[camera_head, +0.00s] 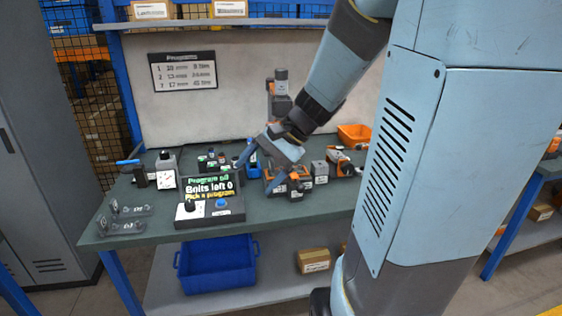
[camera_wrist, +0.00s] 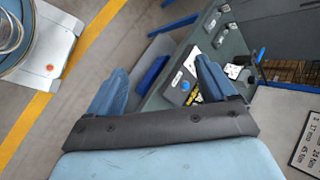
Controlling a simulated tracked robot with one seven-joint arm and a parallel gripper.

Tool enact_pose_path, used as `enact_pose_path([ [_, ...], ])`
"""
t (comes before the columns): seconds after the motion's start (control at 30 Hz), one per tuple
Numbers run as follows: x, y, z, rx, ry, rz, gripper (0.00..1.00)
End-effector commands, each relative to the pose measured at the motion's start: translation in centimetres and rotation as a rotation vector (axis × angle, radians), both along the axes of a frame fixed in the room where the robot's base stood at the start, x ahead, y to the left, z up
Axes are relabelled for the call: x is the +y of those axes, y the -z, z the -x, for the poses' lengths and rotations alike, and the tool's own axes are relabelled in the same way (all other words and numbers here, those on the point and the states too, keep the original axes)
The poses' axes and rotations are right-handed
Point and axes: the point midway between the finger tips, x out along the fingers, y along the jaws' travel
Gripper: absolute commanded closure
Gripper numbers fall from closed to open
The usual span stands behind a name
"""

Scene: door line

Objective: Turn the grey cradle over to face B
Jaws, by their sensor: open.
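My gripper (camera_head: 262,167) is above the middle of the green-topped bench (camera_head: 130,240), with its two blue fingers spread. In the wrist view the fingers (camera_wrist: 160,78) stand wide apart with nothing held between them. A grey and orange fixture (camera_head: 288,181) sits on the bench just below and right of the fingers, partly covered by them. It may be the grey cradle, but I cannot tell surely. A small grey block (camera_head: 320,170) stands right of it. No face letter B is readable. The console (camera_head: 210,207) reads "Bolts left 0" and "Pick a program".
A tall grey and orange device (camera_head: 281,95) stands behind my gripper. An orange bin (camera_head: 354,134) and an orange-grey tool (camera_head: 343,160) are at the right. A blue crate (camera_head: 217,268) is on the lower shelf. A program board (camera_head: 183,71) hangs behind.

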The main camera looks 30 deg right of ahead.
Motion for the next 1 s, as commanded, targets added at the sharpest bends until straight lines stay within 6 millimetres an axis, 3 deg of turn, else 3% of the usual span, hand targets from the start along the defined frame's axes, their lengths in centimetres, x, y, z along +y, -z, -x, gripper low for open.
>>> enact_pose_path([
  [0.27,-3.8,2.1,-6.5,0.105,0.312,-0.365,0.16],
  [0.47,-8.9,3.9,-10.9,0.136,0.556,-0.624,0.16],
  [0.73,-18.8,7.8,-15.2,0.117,0.906,-0.958,0.16],
  [1.0,-31.1,14.0,-15.7,0.027,1.282,-1.263,0.16],
])
